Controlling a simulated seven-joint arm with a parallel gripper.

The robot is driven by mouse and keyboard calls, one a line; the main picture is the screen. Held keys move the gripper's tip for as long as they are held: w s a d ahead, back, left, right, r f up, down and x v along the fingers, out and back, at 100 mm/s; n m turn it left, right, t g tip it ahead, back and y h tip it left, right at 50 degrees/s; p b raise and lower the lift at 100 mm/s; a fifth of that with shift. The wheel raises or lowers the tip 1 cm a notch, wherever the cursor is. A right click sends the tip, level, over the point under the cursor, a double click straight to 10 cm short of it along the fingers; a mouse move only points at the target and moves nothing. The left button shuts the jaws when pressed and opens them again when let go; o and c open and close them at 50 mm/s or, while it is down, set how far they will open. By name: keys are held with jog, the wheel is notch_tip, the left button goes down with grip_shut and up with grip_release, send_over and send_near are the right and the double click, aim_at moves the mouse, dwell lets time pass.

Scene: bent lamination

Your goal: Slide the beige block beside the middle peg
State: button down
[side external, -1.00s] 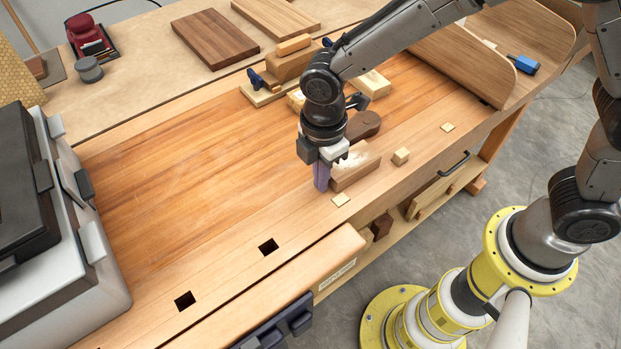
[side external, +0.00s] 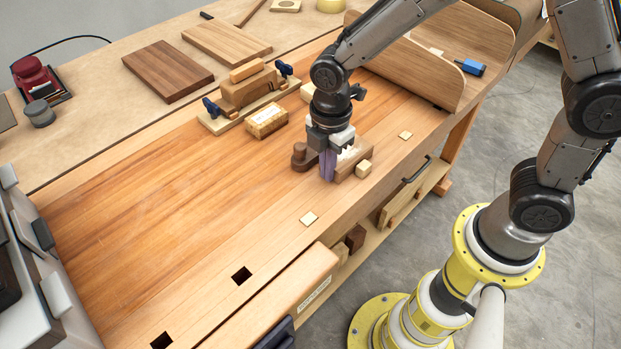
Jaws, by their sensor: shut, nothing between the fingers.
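The beige block (side external: 346,164) lies on the bench top along the front edge, partly hidden behind my gripper. Contact with the block looks likely but is not clear.
A brown wooden tool (side external: 302,157) lies just left of my gripper. A clamped wooden piece (side external: 246,92) and a labelled block (side external: 267,120) stand farther back. The bench's left half is clear.

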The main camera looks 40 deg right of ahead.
dwell(0.4)
jog(key=shift+a, duration=0.3)
jog(key=a, duration=0.1)
jog(key=a+r, duration=0.1)
jog(key=a, duration=0.1)
jog(key=shift+w+a+r, duration=0.1)
jog(key=shift+a, duration=0.15)
jog(key=d+r+m+t, duration=0.1)
jog(key=d+r, duration=0.2)
jog(key=r, duration=0.5)
jog(key=d+r+m+t, duration=0.1)
jog(key=d+r, duration=0.2)
jog(key=r, duration=0.4)
jog(key=s+d+m+t, duration=0.1)
jog(key=s+d+m, duration=0.4)
jog(key=s+m, duration=0.3)
jog(key=s+d+r+m+t, duration=0.1)
jog(key=s+d+m+t, duration=0.1)
jog(key=s+d+m, duration=0.3)
jog(key=s+m, duration=0.3)
jog(key=shift+s+d+t, duration=0.2)
jog(key=shift+s+t, duration=0.05)
jog(key=shift+t, duration=0.05)
